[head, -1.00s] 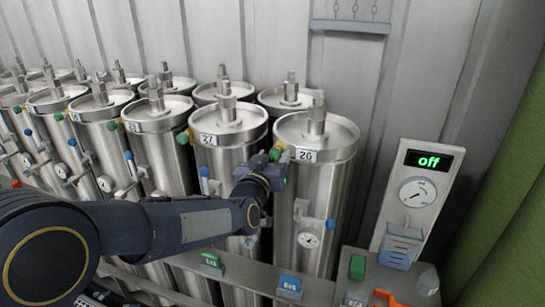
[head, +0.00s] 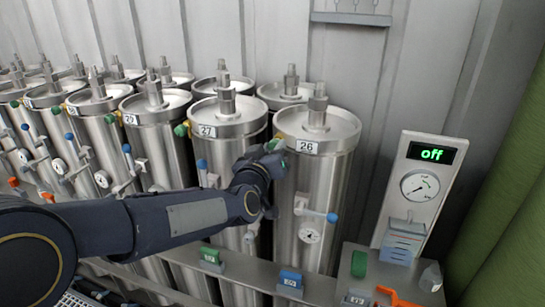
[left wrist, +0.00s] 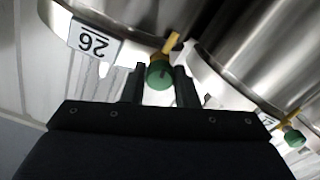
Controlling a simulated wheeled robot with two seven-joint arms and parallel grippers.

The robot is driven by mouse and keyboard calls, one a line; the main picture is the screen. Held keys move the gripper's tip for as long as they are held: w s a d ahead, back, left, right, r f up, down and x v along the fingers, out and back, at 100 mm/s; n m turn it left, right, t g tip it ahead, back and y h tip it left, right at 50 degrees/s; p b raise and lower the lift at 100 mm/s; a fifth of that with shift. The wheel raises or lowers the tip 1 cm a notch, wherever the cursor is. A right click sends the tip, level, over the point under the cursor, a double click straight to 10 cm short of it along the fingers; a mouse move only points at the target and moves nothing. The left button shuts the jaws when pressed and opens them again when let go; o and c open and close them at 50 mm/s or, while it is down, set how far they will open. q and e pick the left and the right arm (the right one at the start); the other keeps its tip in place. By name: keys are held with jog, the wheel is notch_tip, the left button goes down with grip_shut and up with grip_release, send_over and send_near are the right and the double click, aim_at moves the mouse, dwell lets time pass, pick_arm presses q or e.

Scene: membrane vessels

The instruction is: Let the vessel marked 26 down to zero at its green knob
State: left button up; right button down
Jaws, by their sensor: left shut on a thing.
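The steel vessel marked 26 (head: 325,190) stands upright at the right end of the front row. Its label (head: 307,147) also shows upside down in the left wrist view (left wrist: 93,41). My left gripper (head: 273,150) is at the upper left side of this vessel. In the left wrist view its two fingers (left wrist: 160,84) stand on either side of the green knob (left wrist: 159,74), which sits on a yellow stem, and are shut on it. In the head view the gripper mostly hides the knob. The vessel's small gauge (head: 309,235) and blue-tipped lever (head: 332,217) are below. My right gripper is not in view.
Vessel 27 (head: 228,125) stands close on the left, with its own green knob (head: 181,130). At the right, a panel (head: 418,190) reads "off" above a gauge. Blue (head: 290,280) and green (head: 210,256) tagged blocks sit on the front rail.

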pick_arm(q)
jog(key=n+b, duration=0.9)
jog(key=n, duration=0.4)
jog(key=shift+n, duration=0.4)
jog(key=n+b, duration=0.2)
jog(key=n, duration=0.3)
jog(key=o, duration=1)
